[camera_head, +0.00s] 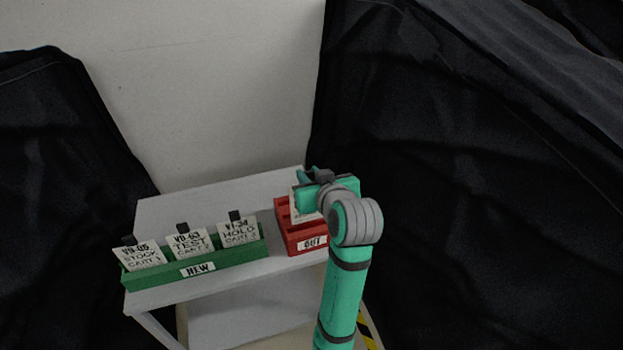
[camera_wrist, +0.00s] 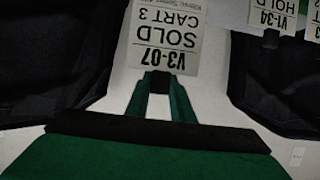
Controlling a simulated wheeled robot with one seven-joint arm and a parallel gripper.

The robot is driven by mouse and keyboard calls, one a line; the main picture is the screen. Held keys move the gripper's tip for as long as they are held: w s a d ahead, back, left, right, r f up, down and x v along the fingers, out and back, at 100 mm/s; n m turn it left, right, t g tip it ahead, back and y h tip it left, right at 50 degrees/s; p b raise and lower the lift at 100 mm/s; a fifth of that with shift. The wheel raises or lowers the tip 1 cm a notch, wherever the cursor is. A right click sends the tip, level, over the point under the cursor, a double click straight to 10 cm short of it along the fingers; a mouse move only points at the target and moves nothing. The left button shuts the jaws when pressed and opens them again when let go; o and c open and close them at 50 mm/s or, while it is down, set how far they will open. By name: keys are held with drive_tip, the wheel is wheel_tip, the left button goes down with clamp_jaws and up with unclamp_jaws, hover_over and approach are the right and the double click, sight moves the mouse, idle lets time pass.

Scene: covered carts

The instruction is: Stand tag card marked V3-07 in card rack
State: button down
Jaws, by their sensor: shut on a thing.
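The tag card marked V3-07, "SOLD CART 3" (camera_wrist: 168,35), fills the top middle of the wrist view, upside down there. My gripper (camera_wrist: 159,82) is shut on the black tab at its edge. In the head view my gripper (camera_head: 317,178) is over the red rack labelled OUT (camera_head: 306,245), and a white strip of the card (camera_head: 297,208) shows beside it. My gripper and arm hide much of the card and part of the rack. I cannot tell whether the card's lower edge is in a slot or above it.
A green rack labelled NEW (camera_head: 197,270) holds cards V1-34 HOLD (camera_head: 239,232), a TEST card (camera_head: 189,244) and a STOCK card (camera_head: 140,257). Both racks stand on a grey cart top (camera_head: 160,212). Black covers (camera_head: 470,180) hang left and right. A pale wall (camera_head: 190,90) is behind.

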drive_tip(key=shift+w+a+f, duration=0.1)
drive_tip(key=shift+w+a, duration=0.1)
drive_tip(key=shift+w, duration=0.3)
wheel_tip(320, 180, down, 8)
drive_tip(key=shift+r, duration=0.2)
idle(0.5)
drive_tip(key=shift+f, duration=1.15)
idle(0.4)
drive_tip(key=c, duration=1.5)
unclamp_jaws()
drive_tip(key=shift+o, duration=0.2)
drive_tip(key=shift+s, duration=0.1)
drive_tip(key=v, duration=1)
drive_tip(key=shift+s+r, duration=0.2)
drive_tip(key=shift+s, duration=0.1)
drive_tip(key=shift+d, duration=0.1)
